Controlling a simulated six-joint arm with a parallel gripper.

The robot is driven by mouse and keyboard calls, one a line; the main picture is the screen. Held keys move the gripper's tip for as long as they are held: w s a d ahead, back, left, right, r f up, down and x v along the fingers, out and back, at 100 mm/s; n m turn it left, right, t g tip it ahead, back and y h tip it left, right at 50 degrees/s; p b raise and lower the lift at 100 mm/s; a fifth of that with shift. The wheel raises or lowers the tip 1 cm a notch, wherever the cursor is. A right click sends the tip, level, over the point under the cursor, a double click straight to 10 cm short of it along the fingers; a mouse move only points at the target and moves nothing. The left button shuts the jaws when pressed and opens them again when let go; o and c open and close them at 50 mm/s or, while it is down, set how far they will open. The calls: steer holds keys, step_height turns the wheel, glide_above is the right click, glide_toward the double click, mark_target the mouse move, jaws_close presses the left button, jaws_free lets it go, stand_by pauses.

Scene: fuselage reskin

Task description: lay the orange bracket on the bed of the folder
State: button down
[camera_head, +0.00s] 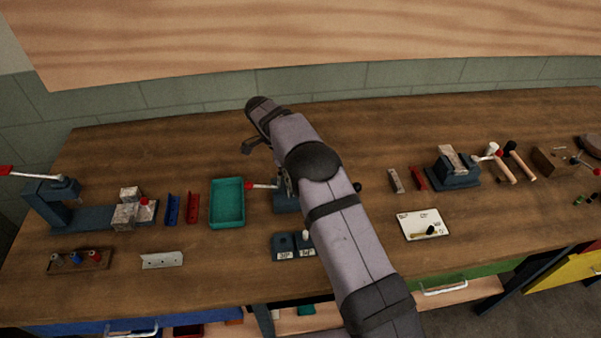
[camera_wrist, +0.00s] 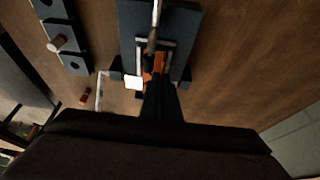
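The folder is a blue-grey tool with a pale metal frame on its base (camera_wrist: 185,35), seen from above in the wrist view. In the head view only part of the folder (camera_head: 285,201) shows beside my arm. The orange bracket (camera_wrist: 159,62) is at my fingertips, over the folder's framed middle. My gripper (camera_wrist: 160,80) looks closed on it, its dark fingers close together. A lever crosses the folder and partly covers the bracket. I cannot tell whether the bracket touches the bed. My arm hides the gripper and bracket in the head view.
A teal tray (camera_head: 227,203) stands left of the folder, with red and blue channel pieces beyond it. Two labelled dark blocks (camera_head: 283,246) stand in front. A white card (camera_head: 423,225) and a vice (camera_head: 453,168) are to the right. Bare wood lies at the front middle.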

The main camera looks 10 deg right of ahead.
steer(key=shift+f+b, duration=0.4)
steer(key=shift+f, duration=0.2)
steer(key=c, duration=1.9)
jaws_free()
steer(key=shift+c, duration=0.2)
steer(key=shift+r, duration=0.1)
steer(key=shift+b+v, duration=1)
steer(key=shift+v, duration=2.55)
